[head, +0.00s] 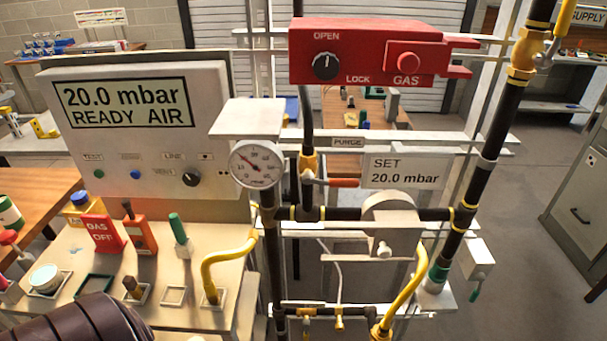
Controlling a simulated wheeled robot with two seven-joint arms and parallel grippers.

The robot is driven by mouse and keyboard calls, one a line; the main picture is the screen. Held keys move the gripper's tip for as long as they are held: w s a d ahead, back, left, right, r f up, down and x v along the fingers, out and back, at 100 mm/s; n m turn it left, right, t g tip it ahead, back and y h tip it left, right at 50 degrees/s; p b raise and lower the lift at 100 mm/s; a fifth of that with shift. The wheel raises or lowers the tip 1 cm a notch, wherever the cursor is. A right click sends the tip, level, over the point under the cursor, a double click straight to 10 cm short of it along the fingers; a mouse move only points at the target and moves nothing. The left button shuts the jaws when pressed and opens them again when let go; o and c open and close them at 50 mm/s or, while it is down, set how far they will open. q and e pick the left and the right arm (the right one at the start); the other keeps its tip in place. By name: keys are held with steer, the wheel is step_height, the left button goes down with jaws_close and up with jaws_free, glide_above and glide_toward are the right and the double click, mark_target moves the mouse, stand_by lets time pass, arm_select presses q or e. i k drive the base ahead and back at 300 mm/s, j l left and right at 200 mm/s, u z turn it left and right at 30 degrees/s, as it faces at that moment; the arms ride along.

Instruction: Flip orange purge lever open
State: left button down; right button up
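The orange purge lever (343,182) is in the head view, under the PURGE label (347,142). It lies roughly horizontal and points right from a small valve on the dark vertical pipe (307,190). A brass fitting (308,163) sits on that pipe just above the lever. Nothing touches the lever. Neither gripper shows in the head view, so their opening and any hold are unseen.
A pressure gauge (256,164) stands close left of the lever, and a SET 20.0 mbar plate (404,172) close right. A red OPEN/LOCK gas box (368,52) is above. A grey display panel (140,130) and cluttered bench (190,316) are left.

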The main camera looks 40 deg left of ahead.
mark_target(307, 177)
steer(key=u, duration=0.95)
steer(key=j+z, duration=0.4)
steer(key=j, duration=0.95)
steer(key=k, duration=0.1)
